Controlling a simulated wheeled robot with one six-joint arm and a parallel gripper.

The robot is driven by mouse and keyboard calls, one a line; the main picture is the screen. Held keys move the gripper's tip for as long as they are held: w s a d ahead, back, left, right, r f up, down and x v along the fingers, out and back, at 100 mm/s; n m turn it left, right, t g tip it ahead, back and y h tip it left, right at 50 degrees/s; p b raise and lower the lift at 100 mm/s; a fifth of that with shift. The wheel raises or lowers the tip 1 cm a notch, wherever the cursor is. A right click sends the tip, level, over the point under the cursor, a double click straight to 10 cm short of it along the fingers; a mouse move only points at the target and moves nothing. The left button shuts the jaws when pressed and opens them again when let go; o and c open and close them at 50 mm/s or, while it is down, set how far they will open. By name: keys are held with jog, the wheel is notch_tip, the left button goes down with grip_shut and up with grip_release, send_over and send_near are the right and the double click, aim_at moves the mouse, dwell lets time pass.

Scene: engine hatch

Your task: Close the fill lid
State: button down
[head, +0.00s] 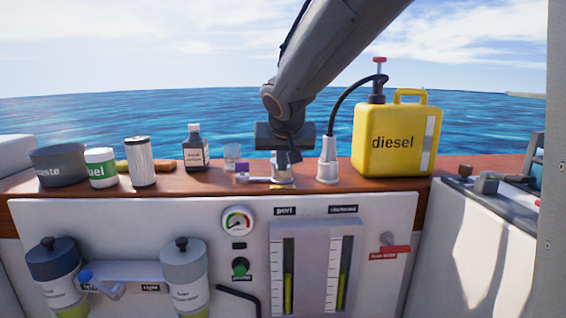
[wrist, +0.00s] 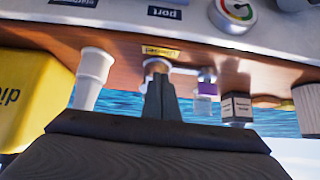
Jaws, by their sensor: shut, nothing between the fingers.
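The fill fitting (head: 283,183) is a small pale metal piece on the wooden ledge, behind the "port" label. It also shows in the wrist view (wrist: 157,66), upside down. A short grey arm (head: 256,180) reaches left from it along the ledge; I cannot tell for certain whether this is the lid or its hinge. My gripper (head: 288,158) points down over the fitting, fingers together and empty. In the wrist view my fingertips (wrist: 160,80) overlap the fitting and partly hide it. Contact cannot be told, nor can the lid's exact angle.
A white cone fitting (head: 327,165) with a black hose stands close right, beside the yellow diesel can (head: 390,142). Left are a small clear jar (head: 232,152), a dark bottle (head: 195,152) and several containers. Below is a gauge panel (head: 313,260).

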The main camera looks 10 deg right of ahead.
jog(key=s+a+p, duration=0.2)
jog(key=s, duration=0.7)
jog(key=s+a+f+n+g+y, duration=0.1)
jog(key=s+a+f+n+g, duration=0.2)
jog(key=s+a+f, duration=0.45)
jog(key=s+a+f+n+g, duration=0.25)
jog(key=s+f, duration=0.25)
jog(key=s, duration=0.5)
jog(key=s+a+f+n+g+y, duration=0.1)
jog(key=s+a+f+n+g, duration=0.25)
jog(key=s+f, duration=0.45)
jog(key=d+r+m+p, duration=0.3)
jog(key=d+r+p, duration=0.6)
jog(key=r+p, duration=0.3)
jog(key=s+d+r+m+p, duration=0.1)
jog(key=d+r+m+p, duration=0.3)
jog(key=d+r+p, duration=0.4)
jog(key=shift+s+d+r+p, duration=0.3)
jog(key=shift+d+r+p, duration=0.1)
jog(key=shift+r+p, duration=2.45)
jog(key=c, duration=2.5)
grip_release()
jog(key=shift+f+p, duration=0.3)
